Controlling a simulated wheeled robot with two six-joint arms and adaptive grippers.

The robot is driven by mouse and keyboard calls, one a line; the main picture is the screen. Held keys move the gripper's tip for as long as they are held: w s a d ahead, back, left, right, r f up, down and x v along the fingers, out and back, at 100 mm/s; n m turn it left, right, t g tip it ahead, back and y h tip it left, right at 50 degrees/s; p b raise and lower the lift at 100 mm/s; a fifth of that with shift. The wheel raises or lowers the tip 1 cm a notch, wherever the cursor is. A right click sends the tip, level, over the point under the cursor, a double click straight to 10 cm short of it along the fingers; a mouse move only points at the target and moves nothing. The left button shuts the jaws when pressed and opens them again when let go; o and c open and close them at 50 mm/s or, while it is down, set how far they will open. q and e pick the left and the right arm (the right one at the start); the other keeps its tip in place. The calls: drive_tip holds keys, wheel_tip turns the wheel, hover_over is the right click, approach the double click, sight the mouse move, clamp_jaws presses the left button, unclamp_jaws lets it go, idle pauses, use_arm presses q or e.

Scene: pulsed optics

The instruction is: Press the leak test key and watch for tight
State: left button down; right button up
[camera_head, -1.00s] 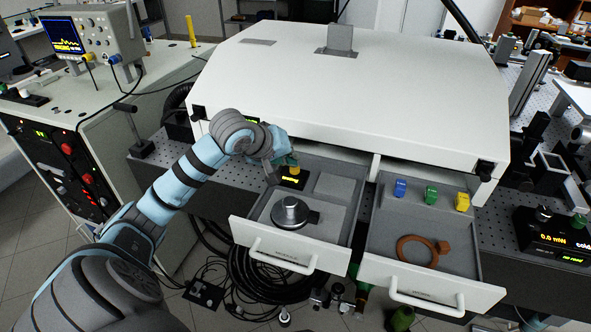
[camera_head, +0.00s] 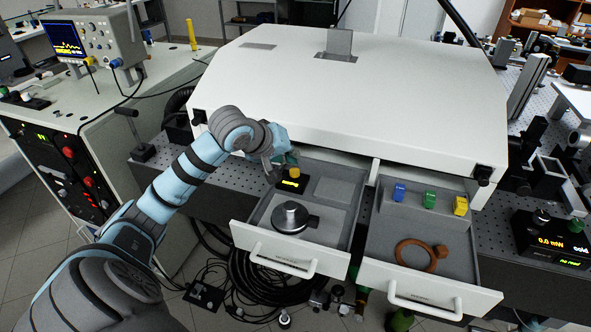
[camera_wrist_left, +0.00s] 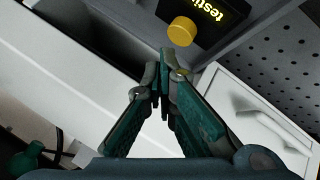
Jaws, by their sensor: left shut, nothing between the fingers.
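The leak test key is a round yellow button (camera_head: 294,172) on a small black box (camera_head: 289,184) at the back of the left open drawer. In the left wrist view the yellow button (camera_wrist_left: 181,31) shows just ahead of my fingertips, with a visible gap. My right gripper is in neither view.
The left drawer (camera_head: 238,224) also holds a round grey metal part (camera_head: 290,217). The right drawer (camera_head: 375,262) holds blue, green and yellow pieces and an orange-brown ring (camera_head: 402,247). A white housing (camera_head: 350,95) overhangs both drawers.

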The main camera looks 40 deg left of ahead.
sight(292, 170)
use_arm(q)
wheel_tip(292, 170, up, 6)
drive_tip(key=p, duration=0.4)
idle(0.5)
drive_tip(key=shift+d, duration=0.1)
